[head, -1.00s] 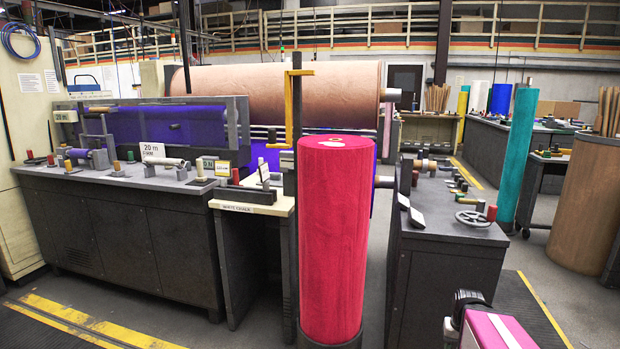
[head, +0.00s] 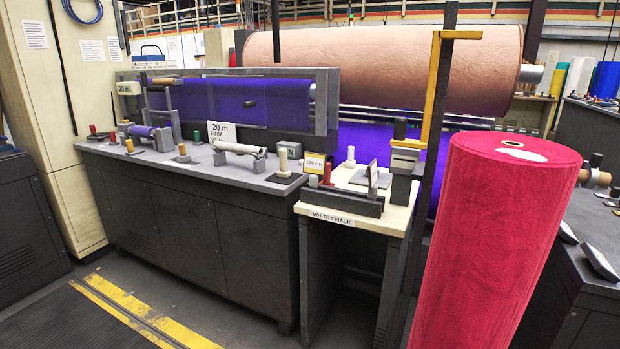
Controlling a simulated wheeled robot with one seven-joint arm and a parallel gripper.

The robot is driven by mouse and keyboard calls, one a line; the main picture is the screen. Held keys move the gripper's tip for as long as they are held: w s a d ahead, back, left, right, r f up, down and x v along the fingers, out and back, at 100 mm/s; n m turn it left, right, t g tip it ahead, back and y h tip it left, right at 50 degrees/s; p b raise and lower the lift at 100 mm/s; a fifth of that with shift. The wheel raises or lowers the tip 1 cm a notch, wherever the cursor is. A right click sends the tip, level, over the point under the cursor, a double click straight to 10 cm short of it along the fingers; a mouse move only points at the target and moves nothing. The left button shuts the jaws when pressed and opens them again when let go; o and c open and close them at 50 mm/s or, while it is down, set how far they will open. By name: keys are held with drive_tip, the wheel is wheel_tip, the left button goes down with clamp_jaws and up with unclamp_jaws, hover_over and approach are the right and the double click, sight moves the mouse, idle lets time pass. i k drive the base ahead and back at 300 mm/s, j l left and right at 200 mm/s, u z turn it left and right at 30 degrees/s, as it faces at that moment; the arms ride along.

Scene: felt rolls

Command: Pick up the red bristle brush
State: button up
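I cannot make out a red bristle brush for certain. Small red-topped pieces show at the left end of the long grey bench (head: 190,228), one of them a red peg (head: 92,130). Another small red piece (head: 327,173) stands by the grey block on the white-topped stand (head: 345,208); these are too small to identify. A small dark object (head: 249,104) shows against the purple felt (head: 215,100) behind the bench. My gripper is not in view.
A tall red felt roll (head: 490,240) stands close at the right and hides part of the grey bench behind it. A large peach roll (head: 400,62) hangs at the back. Open floor with yellow stripes (head: 135,318) lies at front left.

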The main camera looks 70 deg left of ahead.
sight(327, 180)
drive_tip(key=k+j, duration=0.2)
drive_tip(key=j, duration=0.2)
drive_tip(key=k+j, duration=0.25)
drive_tip(key=j, duration=0.15)
drive_tip(key=k+j, duration=0.2)
drive_tip(key=j, duration=0.2)
drive_tip(key=k+j, duration=0.25)
drive_tip(key=j, duration=0.2)
drive_tip(key=k+j, duration=0.2)
drive_tip(key=j, duration=0.2)
